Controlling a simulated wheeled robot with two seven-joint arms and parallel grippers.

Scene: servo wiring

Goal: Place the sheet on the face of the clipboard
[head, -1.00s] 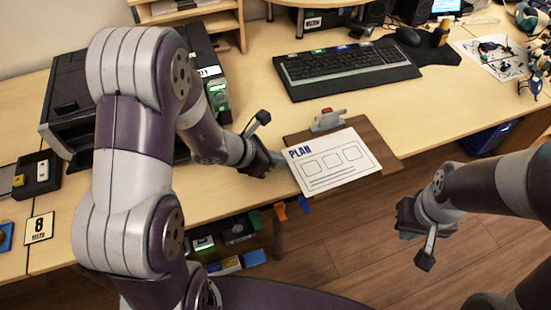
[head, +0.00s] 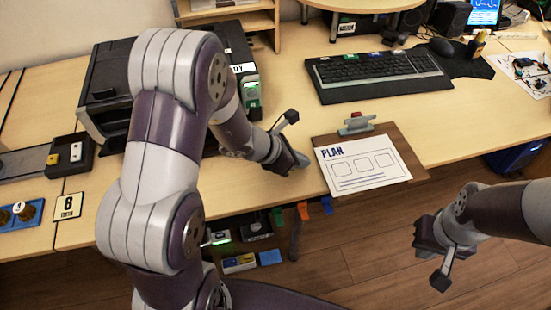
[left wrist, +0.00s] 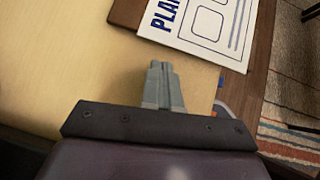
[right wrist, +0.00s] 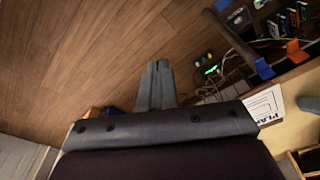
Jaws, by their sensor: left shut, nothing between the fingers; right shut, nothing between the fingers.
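The white sheet headed PLAN (head: 364,165) lies on the face of the brown clipboard (head: 407,160), toward its left side. The clipboard has a metal clip (head: 356,124) with a red part at its back edge, and it lies at the front edge of the desk. My left gripper (head: 301,161) is shut and empty just left of the sheet. In the left wrist view the sheet (left wrist: 200,27) and clipboard (left wrist: 262,50) lie beyond the shut fingers (left wrist: 160,75). My right gripper (head: 424,237) is shut and empty, out over the floor in front of the desk.
A black keyboard (head: 380,74) stands behind the clipboard. A black printer (head: 112,85) stands at the left, behind my left arm. Bare desk lies right of the clipboard. Coloured items (head: 240,262) sit below the desk edge.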

